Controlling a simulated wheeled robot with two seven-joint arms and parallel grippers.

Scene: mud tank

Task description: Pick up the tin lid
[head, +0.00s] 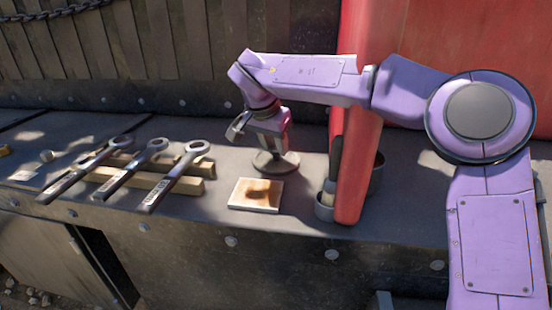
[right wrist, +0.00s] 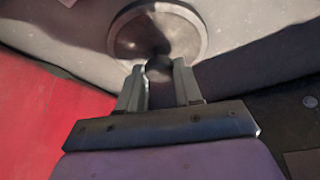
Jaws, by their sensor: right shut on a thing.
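The tin lid (head: 276,163) is a round grey disc on or just above the dark metal ledge, near the middle of the head view. I cannot tell whether it touches the ledge. In the right wrist view the lid (right wrist: 190,32) shows as a disc with a pale rim and a brownish face. My right gripper (head: 268,143) is directly above the lid, pointing down. Its fingers (right wrist: 159,68) are shut on the lid's central knob, which is partly hidden between them. My left gripper is out of view.
A rust-stained square tile (head: 256,194) lies in front of the lid. Several wrenches (head: 176,178) rest on wooden strips to the left. A red post (head: 358,165) stands to the right, with a metal tin (head: 325,208) and brush (head: 330,186) beside it. A ribbed wall (head: 150,40) is behind.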

